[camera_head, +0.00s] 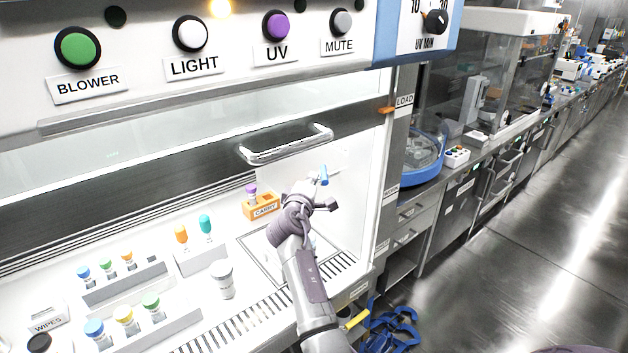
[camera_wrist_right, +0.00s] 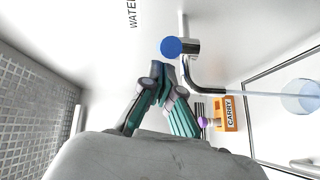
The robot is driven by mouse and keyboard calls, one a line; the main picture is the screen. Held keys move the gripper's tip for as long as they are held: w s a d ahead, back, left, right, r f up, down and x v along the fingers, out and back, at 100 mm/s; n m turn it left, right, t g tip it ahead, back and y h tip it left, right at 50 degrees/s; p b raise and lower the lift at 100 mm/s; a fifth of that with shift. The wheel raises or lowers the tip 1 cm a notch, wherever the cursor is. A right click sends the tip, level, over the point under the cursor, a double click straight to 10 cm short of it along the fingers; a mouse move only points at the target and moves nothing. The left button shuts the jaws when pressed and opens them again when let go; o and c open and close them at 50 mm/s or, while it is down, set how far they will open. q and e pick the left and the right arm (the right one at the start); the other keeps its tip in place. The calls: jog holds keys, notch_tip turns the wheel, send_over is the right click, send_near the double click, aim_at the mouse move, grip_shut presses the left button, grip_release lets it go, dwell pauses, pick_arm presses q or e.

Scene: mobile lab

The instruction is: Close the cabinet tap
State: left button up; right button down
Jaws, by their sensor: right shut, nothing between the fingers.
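The cabinet tap has a blue knob (camera_head: 324,175) and shows on the white side wall inside the cabinet, above and right of my right gripper (camera_head: 312,188). In the right wrist view the round blue knob (camera_wrist_right: 172,47) sits on a chrome body with a curved spout (camera_wrist_right: 208,89). A thin pale stream (camera_wrist_right: 245,94) runs from the spout toward a clear round vessel or basin (camera_wrist_right: 301,96). My right gripper's fingers (camera_wrist_right: 168,78) are shut and empty, with their tips close to the knob; contact cannot be told. My left gripper is not in view.
An orange CARRY rack (camera_head: 262,207) with a purple-capped vial stands left of my right gripper. The sash handle (camera_head: 287,145) hangs above. Racks of capped vials (camera_head: 126,284) and a white jar (camera_head: 222,279) stand to the left. Blue straps (camera_head: 392,328) lie on the floor outside.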

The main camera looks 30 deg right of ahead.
aim_at(326, 182)
jog(key=shift+s+d+n+t+y+p, duration=0.85)
jog(key=shift+s+d+p, duration=0.45)
jog(key=shift+p, duration=0.65)
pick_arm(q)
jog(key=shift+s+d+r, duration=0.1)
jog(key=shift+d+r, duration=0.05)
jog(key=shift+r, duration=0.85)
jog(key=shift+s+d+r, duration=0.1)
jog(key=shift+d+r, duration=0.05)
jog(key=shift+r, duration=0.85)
pick_arm(e)
jog(key=shift+s+d+r, duration=0.1)
jog(key=shift+s+d, duration=0.15)
jog(key=shift+d, duration=0.45)
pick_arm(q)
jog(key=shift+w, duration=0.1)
pick_arm(e)
jog(key=shift+d, duration=0.2)
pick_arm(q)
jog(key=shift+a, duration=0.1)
